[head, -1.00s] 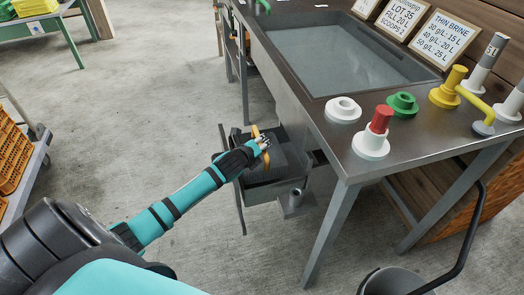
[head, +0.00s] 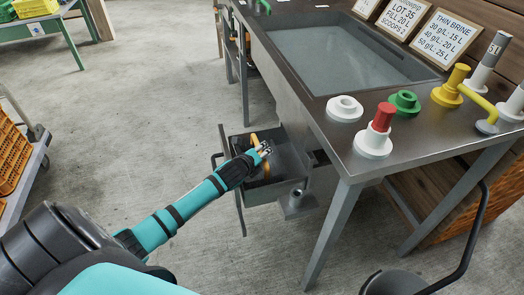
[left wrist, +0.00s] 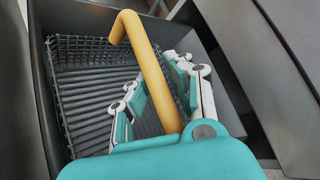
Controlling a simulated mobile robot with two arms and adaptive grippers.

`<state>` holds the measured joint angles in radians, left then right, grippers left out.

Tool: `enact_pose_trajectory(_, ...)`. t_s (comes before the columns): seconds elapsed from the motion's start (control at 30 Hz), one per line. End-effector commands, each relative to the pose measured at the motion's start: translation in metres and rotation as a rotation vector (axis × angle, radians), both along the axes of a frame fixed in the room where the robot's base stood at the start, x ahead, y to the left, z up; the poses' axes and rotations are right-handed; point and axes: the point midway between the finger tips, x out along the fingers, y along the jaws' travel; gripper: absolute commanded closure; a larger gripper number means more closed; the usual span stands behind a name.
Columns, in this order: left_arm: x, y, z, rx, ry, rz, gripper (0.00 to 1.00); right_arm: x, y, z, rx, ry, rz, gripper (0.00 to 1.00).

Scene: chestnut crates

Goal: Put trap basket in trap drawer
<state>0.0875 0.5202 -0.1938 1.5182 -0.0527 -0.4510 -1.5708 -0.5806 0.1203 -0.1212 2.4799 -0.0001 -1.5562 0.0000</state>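The trap drawer (head: 275,191) is a grey box pulled out from under the steel table. The trap basket (left wrist: 92,62), dark wire mesh with a yellow handle (head: 254,139), is inside the drawer; its mesh is mostly hidden by my arm in the head view. In the left wrist view the drawer wall (left wrist: 40,85) surrounds the basket. My left gripper (head: 264,148) is over the drawer. Its two fingers (left wrist: 158,92) stand apart on either side of the handle, with gaps visible beside the bar. My right gripper is not in view.
The steel table (head: 335,150) with a sunken basin overhangs the drawer. White, green, red and yellow fittings stand on it, with several sign cards behind. Orange crates (head: 12,150) sit on a trolley at left. The concrete floor left of the drawer is clear.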

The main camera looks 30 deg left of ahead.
Motion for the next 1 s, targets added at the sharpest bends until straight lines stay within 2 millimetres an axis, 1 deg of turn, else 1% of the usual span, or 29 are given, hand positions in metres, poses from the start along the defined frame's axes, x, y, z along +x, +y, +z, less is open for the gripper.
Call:
enact_pose_trajectory(0.03,0.000,0.000,0.001,0.000,-0.002,0.000,0.75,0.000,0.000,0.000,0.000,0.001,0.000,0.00)
enact_pose_trajectory(0.1,0.000,0.000,0.001,0.000,-0.002,0.000,0.68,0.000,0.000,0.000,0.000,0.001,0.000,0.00)
enact_pose_trajectory(0.37,0.001,0.000,0.003,0.000,-0.003,-0.001,0.68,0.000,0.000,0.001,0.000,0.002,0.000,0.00)
enact_pose_trajectory(0.47,0.001,0.000,0.011,-0.001,-0.005,-0.001,0.68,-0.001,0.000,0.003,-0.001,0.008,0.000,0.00)
enact_pose_trajectory(0.5,0.001,0.000,0.017,-0.001,-0.005,-0.001,0.68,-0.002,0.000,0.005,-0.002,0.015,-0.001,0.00)
enact_pose_trajectory(0.57,-0.009,-0.001,0.020,0.001,-0.001,-0.003,0.68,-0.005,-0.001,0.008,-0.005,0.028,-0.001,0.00)
enact_pose_trajectory(0.67,-0.029,-0.004,0.030,0.002,-0.001,-0.003,0.68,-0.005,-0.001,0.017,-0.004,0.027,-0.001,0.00)
enact_pose_trajectory(0.8,-0.060,-0.008,0.043,0.002,0.000,-0.003,0.68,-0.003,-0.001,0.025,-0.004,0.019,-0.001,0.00)
enact_pose_trajectory(0.83,-0.065,-0.008,0.044,0.000,0.000,-0.002,0.68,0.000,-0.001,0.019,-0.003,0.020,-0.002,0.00)
enact_pose_trajectory(0.9,-0.076,-0.009,0.049,0.002,0.001,-0.002,0.68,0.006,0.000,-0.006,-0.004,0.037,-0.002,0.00)
enact_pose_trajectory(1.0,-0.090,-0.011,0.056,0.001,0.000,0.000,0.68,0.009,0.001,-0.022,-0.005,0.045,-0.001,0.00)
